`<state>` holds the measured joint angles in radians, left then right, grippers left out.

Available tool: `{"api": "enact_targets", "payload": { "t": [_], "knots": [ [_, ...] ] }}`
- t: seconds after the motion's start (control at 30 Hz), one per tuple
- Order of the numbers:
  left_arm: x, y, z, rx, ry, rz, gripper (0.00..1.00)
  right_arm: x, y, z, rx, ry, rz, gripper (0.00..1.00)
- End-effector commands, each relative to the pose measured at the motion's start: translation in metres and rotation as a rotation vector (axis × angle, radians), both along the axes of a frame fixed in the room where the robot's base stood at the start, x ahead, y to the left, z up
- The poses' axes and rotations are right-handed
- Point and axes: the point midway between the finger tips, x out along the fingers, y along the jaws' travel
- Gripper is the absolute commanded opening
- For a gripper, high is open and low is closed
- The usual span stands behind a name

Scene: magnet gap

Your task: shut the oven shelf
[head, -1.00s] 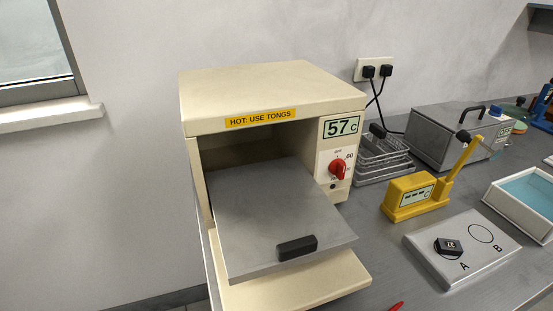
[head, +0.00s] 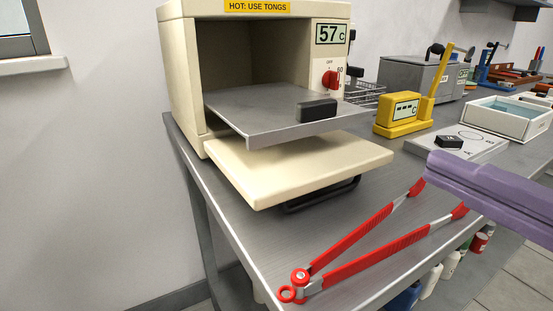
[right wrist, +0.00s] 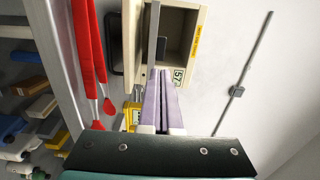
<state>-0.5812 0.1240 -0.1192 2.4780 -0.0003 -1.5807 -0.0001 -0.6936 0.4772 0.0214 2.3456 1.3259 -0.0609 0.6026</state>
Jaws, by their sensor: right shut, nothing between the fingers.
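The cream oven (head: 182,95) stands on the bench with its door (head: 300,172) folded down at the front. The grey oven shelf (head: 262,112) sticks out of the cavity above the lowered door. In the right wrist view my shut fingers (right wrist: 160,85) point towards the oven (right wrist: 187,18). My left gripper is not in view.
Red-handled tongs (head: 350,242) lie on the bench (head: 235,225) in front of the oven, partly below my right gripper. A yellow meter (head: 401,113), a metal plate (head: 480,142) and a white tray (head: 507,120) stand to the right. The bench's left edge is close to the oven.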

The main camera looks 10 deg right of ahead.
Motion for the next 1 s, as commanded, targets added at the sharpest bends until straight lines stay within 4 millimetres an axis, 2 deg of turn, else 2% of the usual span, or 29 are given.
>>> {"api": "enact_targets", "payload": {
  "t": [0.1, 0.27, 0.53, 0.8, 1.0],
  "knots": [
    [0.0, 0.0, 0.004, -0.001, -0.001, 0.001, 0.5, 0.006, -0.003, 0.003, 0.026, -0.002, -0.02, 0.0],
    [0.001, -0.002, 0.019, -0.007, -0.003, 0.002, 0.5, 0.024, 0.004, 0.008, 0.026, -0.005, -0.02, 0.0],
    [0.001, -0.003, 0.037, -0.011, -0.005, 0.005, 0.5, 0.074, 0.023, 0.007, 0.025, -0.006, -0.017, 0.0],
    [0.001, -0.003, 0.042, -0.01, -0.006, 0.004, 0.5, 0.117, 0.039, 0.003, 0.023, -0.003, -0.013, 0.0],
    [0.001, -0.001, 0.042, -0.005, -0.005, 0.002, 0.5, 0.131, 0.044, 0.002, 0.021, -0.002, -0.013, 0.0]
  ]
}}
